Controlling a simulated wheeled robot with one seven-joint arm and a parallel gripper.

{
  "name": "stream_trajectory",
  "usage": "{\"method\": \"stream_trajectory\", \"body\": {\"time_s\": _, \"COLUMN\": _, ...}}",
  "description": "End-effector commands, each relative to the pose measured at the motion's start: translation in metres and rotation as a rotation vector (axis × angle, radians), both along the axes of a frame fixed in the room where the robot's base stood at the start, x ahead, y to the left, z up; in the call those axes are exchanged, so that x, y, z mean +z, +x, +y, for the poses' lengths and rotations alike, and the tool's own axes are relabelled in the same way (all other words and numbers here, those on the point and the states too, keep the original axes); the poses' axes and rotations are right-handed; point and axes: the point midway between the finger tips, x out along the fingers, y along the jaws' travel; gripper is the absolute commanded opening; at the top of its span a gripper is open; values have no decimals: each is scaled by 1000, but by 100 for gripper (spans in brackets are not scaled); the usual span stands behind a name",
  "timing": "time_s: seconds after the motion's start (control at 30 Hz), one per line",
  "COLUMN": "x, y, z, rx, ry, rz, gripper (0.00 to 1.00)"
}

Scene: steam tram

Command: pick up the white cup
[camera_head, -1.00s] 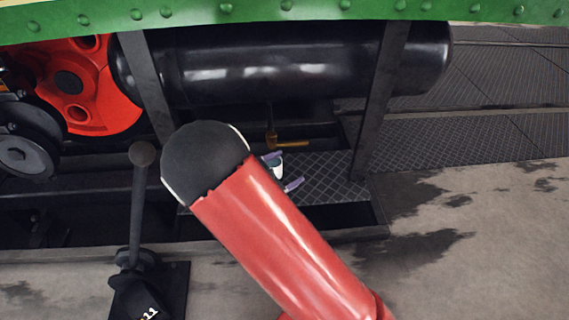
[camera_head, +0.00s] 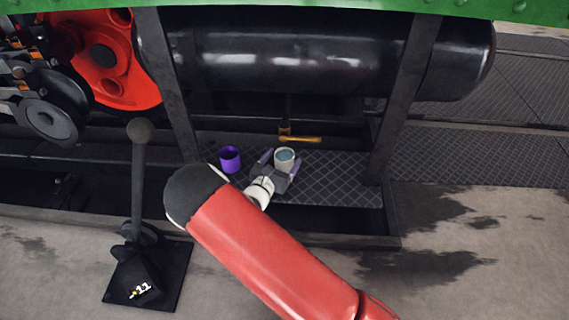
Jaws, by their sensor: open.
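The white cup (camera_head: 284,160) stands upright on a dark diamond-plate step (camera_head: 335,181) under the black cylinder. Its open top shows a bluish-grey inside. My gripper (camera_head: 281,161) is open, with one purple-tipped finger on the left of the cup and the other on its right. The cup appears to be between or just beyond the fingers; I cannot tell whether they touch it. My red arm hides part of the step's front edge.
A purple cup (camera_head: 230,160) stands on the step just left of my gripper. A brass tap (camera_head: 298,138) is behind the white cup. Dark posts (camera_head: 405,95) flank the step, and the black cylinder (camera_head: 300,55) hangs above. A lever (camera_head: 139,190) stands at the left.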

Motion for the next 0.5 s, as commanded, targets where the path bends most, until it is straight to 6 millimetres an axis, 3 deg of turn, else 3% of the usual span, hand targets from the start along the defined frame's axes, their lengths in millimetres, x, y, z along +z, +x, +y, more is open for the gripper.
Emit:
{"method": "stream_trajectory", "body": {"time_s": 0.13, "x": -1, "y": 17, "z": -8, "rx": -1, "ry": 1, "rz": 0, "gripper": 79}}
{"method": "stream_trajectory", "body": {"time_s": 0.37, "x": 0, "y": 18, "z": -8, "rx": 0, "ry": 0, "rz": 0, "gripper": 78}}
{"method": "stream_trajectory", "body": {"time_s": 0.5, "x": 0, "y": 18, "z": -8, "rx": 0, "ry": 1, "rz": 0, "gripper": 60}}
